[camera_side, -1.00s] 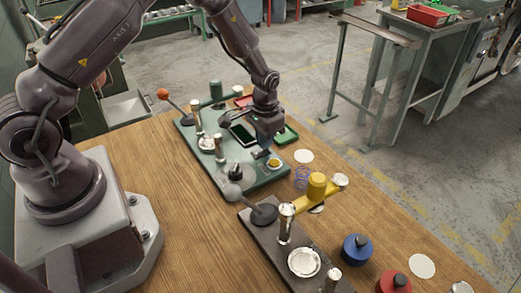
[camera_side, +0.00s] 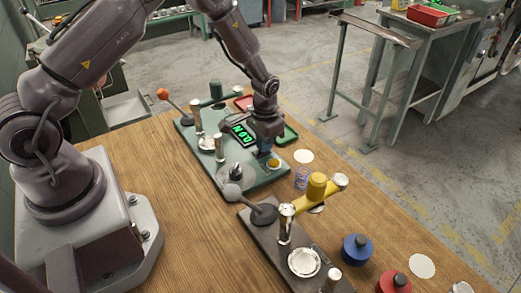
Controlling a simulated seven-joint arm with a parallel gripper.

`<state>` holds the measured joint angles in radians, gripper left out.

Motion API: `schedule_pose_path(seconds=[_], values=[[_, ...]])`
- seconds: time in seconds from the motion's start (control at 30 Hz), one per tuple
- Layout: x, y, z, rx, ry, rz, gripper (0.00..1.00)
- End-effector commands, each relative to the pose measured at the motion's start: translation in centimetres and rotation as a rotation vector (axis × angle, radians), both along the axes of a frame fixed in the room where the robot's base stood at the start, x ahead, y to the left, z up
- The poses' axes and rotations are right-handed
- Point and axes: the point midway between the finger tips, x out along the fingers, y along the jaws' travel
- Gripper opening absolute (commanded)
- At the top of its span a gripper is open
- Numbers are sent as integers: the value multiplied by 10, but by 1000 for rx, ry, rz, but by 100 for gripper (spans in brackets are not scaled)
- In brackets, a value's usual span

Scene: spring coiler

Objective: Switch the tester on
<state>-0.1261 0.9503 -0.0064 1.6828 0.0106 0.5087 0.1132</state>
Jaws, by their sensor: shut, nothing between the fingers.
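The tester (camera_side: 205,160) is a green base plate on the wooden bench, with posts, a round silver pan (camera_side: 207,143) and an orange-knobbed lever (camera_side: 163,94). Its display (camera_side: 243,134) is lit and shows green digits. A yellow round button (camera_side: 273,163) sits near its front right corner. My gripper (camera_side: 264,148) points down over the plate just behind the yellow button, between it and the display. Its fingers are shut and hold nothing. Whatever lies directly under the fingertips is hidden.
A second device with a yellow arm (camera_side: 318,188) and dark base (camera_side: 270,238) stands in front. A blue weight (camera_side: 357,248) and a red weight (camera_side: 394,281) are at the right. A spring (camera_side: 302,177) stands beside the tester.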

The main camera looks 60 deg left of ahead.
Motion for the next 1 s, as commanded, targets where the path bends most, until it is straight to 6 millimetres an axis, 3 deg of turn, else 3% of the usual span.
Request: schedule_pose_path(seconds=[1.0], values=[[0, 0, 69, 0, -1, 0, 0]])
